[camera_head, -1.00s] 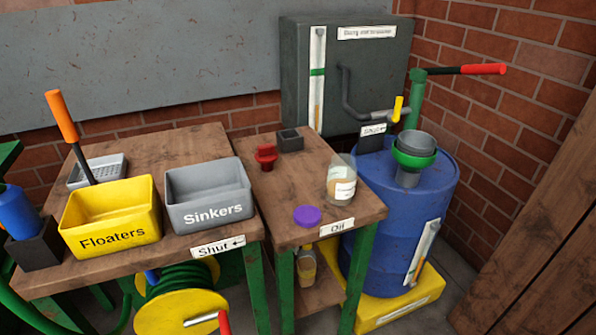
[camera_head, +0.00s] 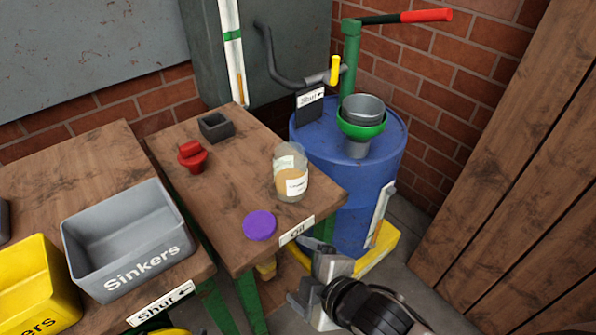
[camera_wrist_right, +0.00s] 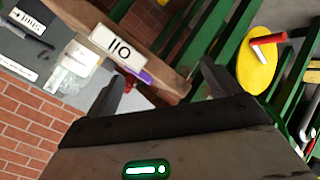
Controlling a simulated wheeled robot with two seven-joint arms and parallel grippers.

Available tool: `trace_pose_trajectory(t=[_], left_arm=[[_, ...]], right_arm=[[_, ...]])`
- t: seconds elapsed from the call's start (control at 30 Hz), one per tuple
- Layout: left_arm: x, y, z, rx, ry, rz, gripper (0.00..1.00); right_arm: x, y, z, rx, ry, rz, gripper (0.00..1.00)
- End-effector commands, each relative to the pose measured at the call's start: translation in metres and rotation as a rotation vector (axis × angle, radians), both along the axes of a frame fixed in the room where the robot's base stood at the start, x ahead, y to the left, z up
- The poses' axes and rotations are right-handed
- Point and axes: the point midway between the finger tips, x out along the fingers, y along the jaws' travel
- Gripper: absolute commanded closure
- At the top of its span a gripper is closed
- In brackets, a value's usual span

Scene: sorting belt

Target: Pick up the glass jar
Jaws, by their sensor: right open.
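The glass jar (camera_head: 290,173) stands upright on the small wooden table, near its right edge. It is clear, with a white label and tan contents, and its top looks uncovered. A purple lid (camera_head: 260,225) lies flat on the table in front of it. In the right wrist view the jar (camera_wrist_right: 75,66) shows as a pale, see-through shape left of the fingers. My right gripper (camera_head: 312,282) is open and empty, below and in front of the table's "Oil" label, apart from the jar. My left gripper is out of view.
A red stopper-like piece (camera_head: 192,156) and a dark square cup (camera_head: 215,126) stand behind left on the table. A blue drum (camera_head: 375,175) with a green-rimmed funnel stands close to the jar's right. The grey Sinkers bin (camera_head: 130,240) is left. Bare tabletop lies left of the jar.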

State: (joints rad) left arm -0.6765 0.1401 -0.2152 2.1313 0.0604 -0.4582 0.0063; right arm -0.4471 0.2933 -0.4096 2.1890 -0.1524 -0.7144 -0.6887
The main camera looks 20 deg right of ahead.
Motion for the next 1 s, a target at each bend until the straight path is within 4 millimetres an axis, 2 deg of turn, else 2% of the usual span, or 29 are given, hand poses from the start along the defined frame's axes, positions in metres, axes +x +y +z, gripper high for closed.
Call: trace_pose_trajectory(t=[0.03, 0.2, 0.3, 0.4, 0.5, 0.67, 1.0], left_arm=[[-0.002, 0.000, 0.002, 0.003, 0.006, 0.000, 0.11], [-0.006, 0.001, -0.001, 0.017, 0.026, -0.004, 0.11], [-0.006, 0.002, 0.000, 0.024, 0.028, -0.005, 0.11], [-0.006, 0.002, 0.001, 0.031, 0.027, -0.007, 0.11], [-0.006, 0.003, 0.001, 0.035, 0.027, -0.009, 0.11], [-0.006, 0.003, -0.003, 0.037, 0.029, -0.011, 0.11], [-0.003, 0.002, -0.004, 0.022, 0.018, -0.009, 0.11]], right_arm=[[0.012, 0.000, 0.018, -0.215, -0.084, 0.131, 0.11], [0.037, -0.011, 0.061, -0.967, -0.293, 0.494, 0.11], [0.048, -0.022, 0.083, -1.332, -0.355, 0.632, 0.11], [0.054, -0.031, 0.101, -1.596, -0.377, 0.719, 0.11], [0.058, -0.037, 0.111, -1.757, -0.380, 0.769, 0.11], [0.072, -0.040, 0.109, -1.840, -0.375, 0.793, 0.11], [0.137, -0.043, 0.081, -1.833, -0.374, 0.794, 0.11]])
